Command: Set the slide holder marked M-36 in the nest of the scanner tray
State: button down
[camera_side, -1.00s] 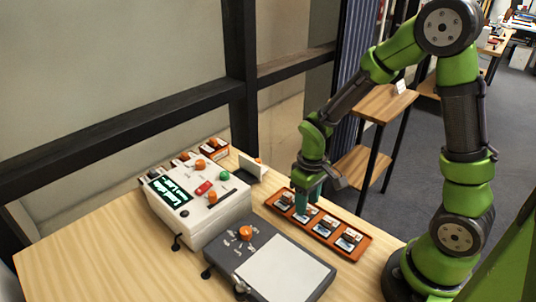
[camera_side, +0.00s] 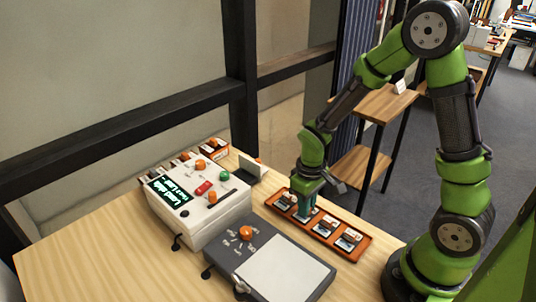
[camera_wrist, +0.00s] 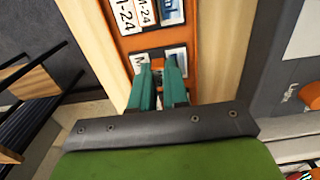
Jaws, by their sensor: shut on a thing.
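My gripper (camera_side: 306,211) points down into the orange tray (camera_side: 362,248) and is shut on a slide holder, second from the tray's far end. In the wrist view my fingers (camera_wrist: 160,66) cover most of this slide holder (camera_wrist: 138,61); only an "M" of its label shows, so its number cannot be read. The holder still appears to be in its place in the tray. A neighbouring slide holder (camera_wrist: 146,12) is marked M-24. More slide holders (camera_side: 348,239) lie in the row. The scanner (camera_side: 205,215) is the white box with a lit display; its nest cannot be made out.
A dark grey unit with a pale panel (camera_side: 285,268) and an orange knob (camera_side: 246,232) stands between the scanner and the table's front. A small upright plate (camera_side: 250,168) stands behind the scanner. Bare wood (camera_side: 90,250) lies at the left.

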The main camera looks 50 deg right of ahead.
notch_tip(320, 180, up, 10)
jog(key=w, duration=0.1)
jog(key=shift+w+a+f, duration=0.55)
jog(key=shift+w+f, duration=0.2)
jog(key=shift+w, duration=2.75)
jog(key=shift+w+a+f, duration=0.5)
jog(key=shift+w+f, duration=0.2)
jog(key=shift+w, duration=2.8)
jog(key=shift+w+a+f, duration=0.55)
jog(key=shift+w+f, duration=0.2)
jog(key=shift+w, duration=2.75)
jog(key=shift+f, duration=0.9)
jog(key=shift+f, duration=0.15)
jog(key=shift+f, duration=0.65)
jog(key=shift+f, duration=0.15)
